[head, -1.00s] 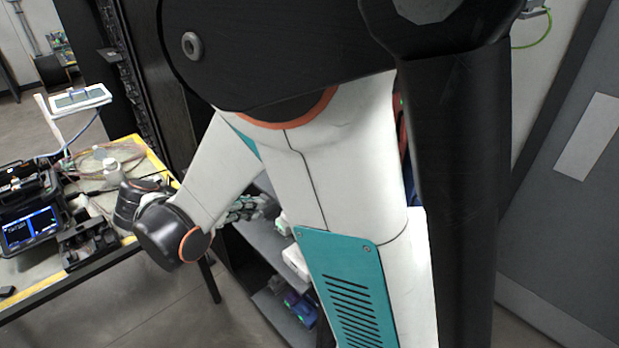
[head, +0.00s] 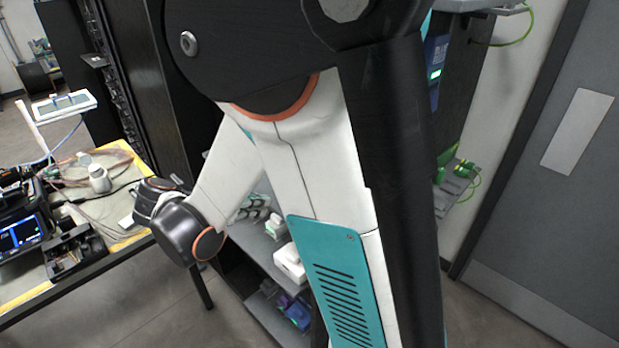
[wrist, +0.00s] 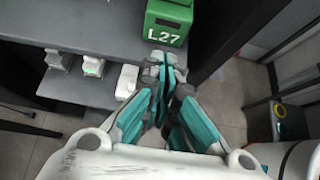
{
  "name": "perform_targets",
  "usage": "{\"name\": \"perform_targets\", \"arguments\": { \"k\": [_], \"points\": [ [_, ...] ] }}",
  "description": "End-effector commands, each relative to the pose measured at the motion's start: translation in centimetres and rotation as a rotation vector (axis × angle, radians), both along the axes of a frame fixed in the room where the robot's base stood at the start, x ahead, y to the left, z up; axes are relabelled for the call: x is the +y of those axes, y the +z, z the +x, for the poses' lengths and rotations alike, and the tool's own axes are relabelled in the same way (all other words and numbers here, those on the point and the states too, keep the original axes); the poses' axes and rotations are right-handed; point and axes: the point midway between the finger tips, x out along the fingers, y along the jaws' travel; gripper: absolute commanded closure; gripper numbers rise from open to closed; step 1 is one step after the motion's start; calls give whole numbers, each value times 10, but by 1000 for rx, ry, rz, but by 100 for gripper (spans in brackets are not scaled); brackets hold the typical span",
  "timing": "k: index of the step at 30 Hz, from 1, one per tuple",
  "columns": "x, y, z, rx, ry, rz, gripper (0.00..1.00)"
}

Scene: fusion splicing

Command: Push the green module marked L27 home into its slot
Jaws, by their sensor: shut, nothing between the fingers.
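The green module marked L27 (wrist: 167,24) shows at the top of the wrist view, its white label facing me. It sits at the edge of a grey shelf (wrist: 110,38); its slot cannot be made out. My gripper (wrist: 164,68) is shut and empty, its fingertips just below the label in the picture. I cannot tell whether they touch the module. In the head view my arm hides the gripper, and I cannot make out the L27 module there.
White connector boxes (wrist: 92,66) sit on the shelf left of my gripper. In the head view a table with a splicer (head: 22,232) stands at left. A grey shelf (head: 262,250) is behind my arm, and a grey door (head: 560,200) is at right.

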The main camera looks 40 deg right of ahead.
Motion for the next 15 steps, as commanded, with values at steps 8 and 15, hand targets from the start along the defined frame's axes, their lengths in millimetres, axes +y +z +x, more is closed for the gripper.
{"name": "perform_targets", "arguments": {
  "k": [8, 15],
  "points": [
    [-15, -6, 0, 0, -1, 0, 100],
    [-27, -9, 0, 0, -2, 0, 100]
  ]
}}
